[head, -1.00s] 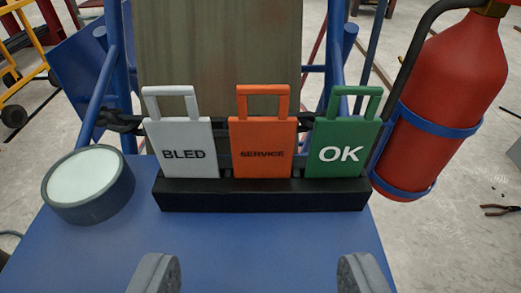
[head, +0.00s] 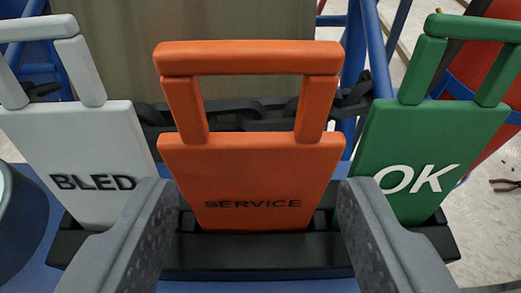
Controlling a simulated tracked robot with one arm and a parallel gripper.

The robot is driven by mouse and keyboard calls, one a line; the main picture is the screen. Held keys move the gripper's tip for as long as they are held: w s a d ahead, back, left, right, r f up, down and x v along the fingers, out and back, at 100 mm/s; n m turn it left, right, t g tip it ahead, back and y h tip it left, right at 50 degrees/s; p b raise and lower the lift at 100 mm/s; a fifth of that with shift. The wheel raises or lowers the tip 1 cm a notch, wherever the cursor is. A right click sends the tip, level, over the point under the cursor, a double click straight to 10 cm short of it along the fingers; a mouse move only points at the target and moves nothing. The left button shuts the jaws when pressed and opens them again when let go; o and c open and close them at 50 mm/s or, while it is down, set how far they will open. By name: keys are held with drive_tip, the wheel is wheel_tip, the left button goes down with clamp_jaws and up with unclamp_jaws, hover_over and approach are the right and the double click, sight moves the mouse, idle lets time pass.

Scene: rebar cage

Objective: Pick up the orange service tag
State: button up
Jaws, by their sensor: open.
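The orange service tag (head: 252,172) stands upright in the middle of a black holder (head: 260,258), with its open loop handle at the top. My gripper (head: 255,205) is open, with one grey finger on each side of the tag's lower part. The left finger overlaps the edge of the white BLED tag in the picture, and the right finger overlaps the edge of the green OK tag. Whether the fingers touch any tag cannot be told. The tag's foot is hidden in the holder.
The white BLED tag (head: 75,150) stands close on the left and the green OK tag (head: 430,150) close on the right. A black chain (head: 235,115) runs behind the tags. A red fire extinguisher (head: 490,75) is at the right, and a round grey object (head: 20,235) at the left edge.

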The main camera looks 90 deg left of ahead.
drive_tip(key=shift+s+a+f, duration=0.1)
drive_tip(key=shift+a+f, duration=0.1)
drive_tip(key=shift+a, duration=0.45)
drive_tip(key=c, duration=0.7)
drive_tip(key=shift+c, duration=0.2)
drive_tip(key=shift+r, duration=0.25)
wheel_tip(320, 180, up, 10)
drive_tip(key=p, duration=0.2)
drive_tip(key=shift+d+f, duration=0.2)
